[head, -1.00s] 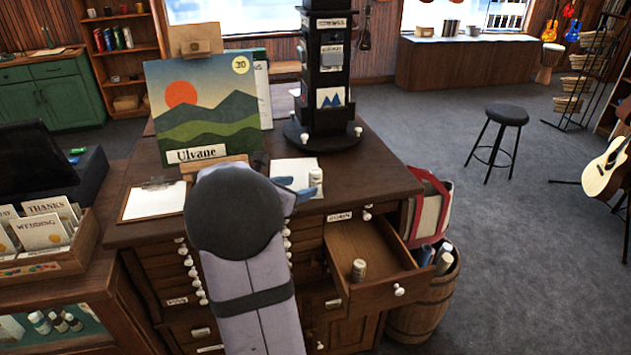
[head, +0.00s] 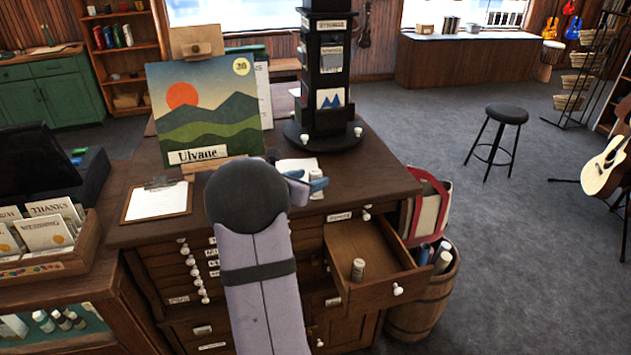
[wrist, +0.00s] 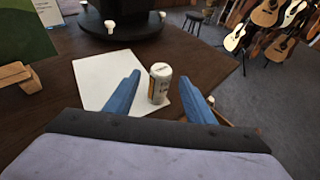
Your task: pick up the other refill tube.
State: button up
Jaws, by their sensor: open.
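In the head view this tube (head: 313,165) is partly hidden by my gripper. My gripper (wrist: 166,84) is open, with its blue fingers on either side of the tube; the tube sits between the fingertips, a little closer to the right one. The gripper also shows in the head view (head: 308,184), at the front edge of the cabinet top. A second refill tube (head: 358,269) stands upright in the open drawer (head: 376,246).
A round dark display stand (head: 323,134) stands behind the sheet. A picture of mountains (head: 207,112) leans on a wooden stand, with a clipboard (head: 157,202) in front. The cabinet top (head: 384,182) is bare at the right.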

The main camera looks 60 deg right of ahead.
aim_at(312, 178)
jog(key=shift+p+x, duration=0.8)
jog(key=shift+x, duration=1.1)
jog(key=shift+f, duration=0.1)
jog(key=c, duration=1.2)
jog(key=shift+o, duration=0.2)
notch_tip(312, 178, up, 10)
jog(key=shift+r+b, duration=0.1)
jog(key=shift+b, duration=0.55)
